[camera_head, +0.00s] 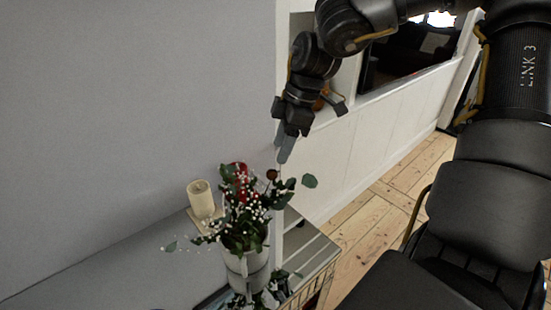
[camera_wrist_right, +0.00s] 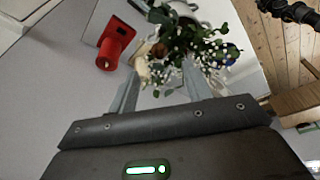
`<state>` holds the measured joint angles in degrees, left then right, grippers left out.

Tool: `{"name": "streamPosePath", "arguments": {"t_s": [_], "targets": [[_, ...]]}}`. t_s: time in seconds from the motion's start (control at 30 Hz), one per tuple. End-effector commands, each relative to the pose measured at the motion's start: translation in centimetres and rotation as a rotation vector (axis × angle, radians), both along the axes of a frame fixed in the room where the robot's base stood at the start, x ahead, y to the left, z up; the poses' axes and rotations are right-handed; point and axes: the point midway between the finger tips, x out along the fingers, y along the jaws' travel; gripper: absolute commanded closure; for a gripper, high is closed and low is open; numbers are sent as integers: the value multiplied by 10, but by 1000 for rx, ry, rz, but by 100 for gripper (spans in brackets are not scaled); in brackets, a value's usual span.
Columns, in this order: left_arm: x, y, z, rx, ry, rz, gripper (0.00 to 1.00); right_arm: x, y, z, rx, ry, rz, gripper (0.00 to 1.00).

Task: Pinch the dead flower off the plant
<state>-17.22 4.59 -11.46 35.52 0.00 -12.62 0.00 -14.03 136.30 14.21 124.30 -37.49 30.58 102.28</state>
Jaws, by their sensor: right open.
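The plant (camera_head: 243,222) is a leafy bunch with small white blossoms in a pale pot (camera_head: 245,262). A round brownish-red flower head (camera_head: 272,174) stands at its upper right, apparently the dead flower. In the right wrist view the plant (camera_wrist_right: 195,48) lies beyond the fingertips, with a brown bloom (camera_wrist_right: 159,50) near the gap between them. My right gripper (camera_head: 285,150) points down just above the flower head. Its fingers (camera_wrist_right: 160,92) are spread with nothing between them; contact with the flower cannot be told. My left gripper does not show in the head view.
A red object (camera_wrist_right: 115,43) is close behind the plant. The wall (camera_head: 140,110) rises behind. Wooden floor (camera_head: 395,190) is open to the right.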

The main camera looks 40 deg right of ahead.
Motion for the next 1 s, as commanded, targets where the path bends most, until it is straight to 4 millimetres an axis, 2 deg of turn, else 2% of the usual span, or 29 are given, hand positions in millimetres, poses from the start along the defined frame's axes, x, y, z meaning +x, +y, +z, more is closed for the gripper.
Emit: {"name": "streamPosePath", "arguments": {"t_s": [0.2, 0.4, 0.8, 1.0], "targets": [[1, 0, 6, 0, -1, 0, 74, 5, 9, -37, 2, 5, 0, 50], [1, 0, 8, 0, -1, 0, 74, 10, 14, -57, 1, 1, -1, 50], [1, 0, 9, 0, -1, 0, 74, 11, 16, -63, 1, -2, 0, 50], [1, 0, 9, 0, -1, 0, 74, 11, 16, -63, 1, -2, 0, 77]]}}
